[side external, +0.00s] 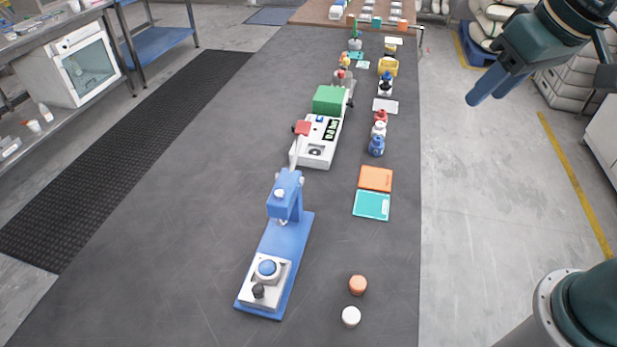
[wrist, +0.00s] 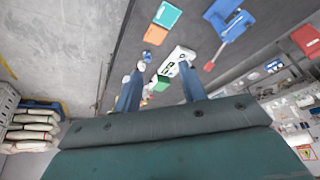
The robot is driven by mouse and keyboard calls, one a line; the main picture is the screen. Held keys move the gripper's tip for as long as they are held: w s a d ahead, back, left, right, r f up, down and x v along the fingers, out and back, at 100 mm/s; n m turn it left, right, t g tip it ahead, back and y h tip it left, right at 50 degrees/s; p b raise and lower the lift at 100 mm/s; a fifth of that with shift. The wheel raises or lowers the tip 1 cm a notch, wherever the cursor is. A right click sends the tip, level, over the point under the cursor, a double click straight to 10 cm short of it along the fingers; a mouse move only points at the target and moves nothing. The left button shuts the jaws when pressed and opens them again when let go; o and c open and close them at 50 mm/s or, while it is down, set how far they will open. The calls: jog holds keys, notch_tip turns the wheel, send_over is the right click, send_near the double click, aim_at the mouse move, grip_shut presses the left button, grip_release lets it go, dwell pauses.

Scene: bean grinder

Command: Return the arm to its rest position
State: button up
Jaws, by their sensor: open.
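My gripper (side external: 484,96) hangs in the air at the upper right of the side view, over the floor beyond the right edge of the dark table. Its two blue fingers are apart with nothing between them. In the wrist view the gripper (wrist: 160,70) also shows its fingers spread and empty. The white machine with a green block (side external: 318,138) stands on the table, well away from my gripper. It also shows in the wrist view (wrist: 178,58), far off beyond the fingers.
A blue press (side external: 291,228) stands on the near part of the dark table (side external: 190,230). Orange (side external: 376,178) and teal (side external: 371,205) pads, an orange knob (side external: 358,284), a white knob (side external: 351,316) and several small bottles line its right side. Stacked sacks (side external: 567,100) lie behind my gripper.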

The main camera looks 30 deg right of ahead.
jog(key=s+d+f, duration=0.4)
jog(key=s+d, duration=0.1)
jog(key=s, duration=0.5)
jog(key=shift+d+n+t, duration=0.35)
jog(key=shift+n+t, duration=0.05)
